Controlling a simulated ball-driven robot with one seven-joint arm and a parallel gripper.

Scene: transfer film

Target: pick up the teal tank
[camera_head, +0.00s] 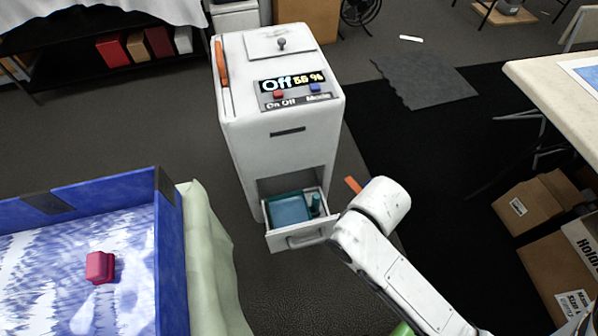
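The teal tank (290,209) sits in the open lower drawer (304,238) of a white machine (277,118). It looks like a shallow teal box with a small upright teal cylinder at its right side. My white arm reaches in from the lower right, and its rounded joint is just right of the drawer, apart from the tank in the picture. My gripper's fingers cannot be made out, so I cannot tell how they stand to the tank.
A blue-walled bin (169,250) holding a red block (100,267) is at the lower left, with a pale green cloth (207,255) beside it. A small orange piece (353,185) shows behind my arm. Cardboard boxes (535,208) and a white table (552,92) are at right.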

